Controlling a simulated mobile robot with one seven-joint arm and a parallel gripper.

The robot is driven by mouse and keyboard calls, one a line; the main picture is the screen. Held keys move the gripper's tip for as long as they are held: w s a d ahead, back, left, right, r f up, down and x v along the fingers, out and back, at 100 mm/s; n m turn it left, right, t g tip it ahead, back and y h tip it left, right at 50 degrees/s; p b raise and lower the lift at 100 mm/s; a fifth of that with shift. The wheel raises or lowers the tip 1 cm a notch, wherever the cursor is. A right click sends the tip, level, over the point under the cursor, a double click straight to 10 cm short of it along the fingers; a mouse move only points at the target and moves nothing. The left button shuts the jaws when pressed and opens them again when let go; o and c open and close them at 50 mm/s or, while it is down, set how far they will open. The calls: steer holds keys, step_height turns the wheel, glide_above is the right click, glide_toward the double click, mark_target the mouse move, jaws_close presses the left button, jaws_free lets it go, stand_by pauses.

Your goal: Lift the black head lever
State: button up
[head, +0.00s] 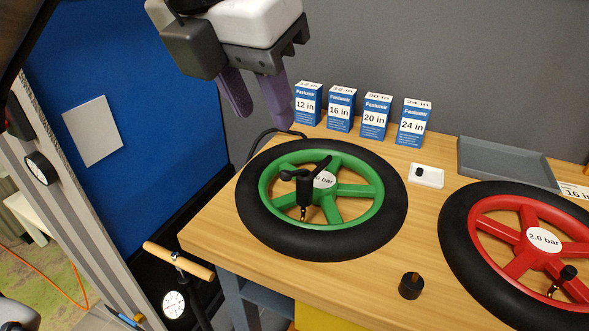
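A black pump head (305,191) stands upright at the brass valve of the green wheel (357,190), inside its rim. Its thin black lever (322,166) slants up to the right, partly over the white pressure label. My gripper (262,118) is at the top left of the head view, above and behind the green wheel. Its two purple fingers point down, apart and empty. The gripper is clear of the lever and touches nothing that I can see.
Blue tube boxes (340,110) stand along the wall. A red wheel (514,246), a grey tray (507,164), a small white dish (427,176) and a black cap (411,285) are on the wooden table (345,285). A floor pump handle (178,260) rises beside the left edge.

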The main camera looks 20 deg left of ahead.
mark_target(295, 173)
steer(key=x, duration=1.2)
jaws_close()
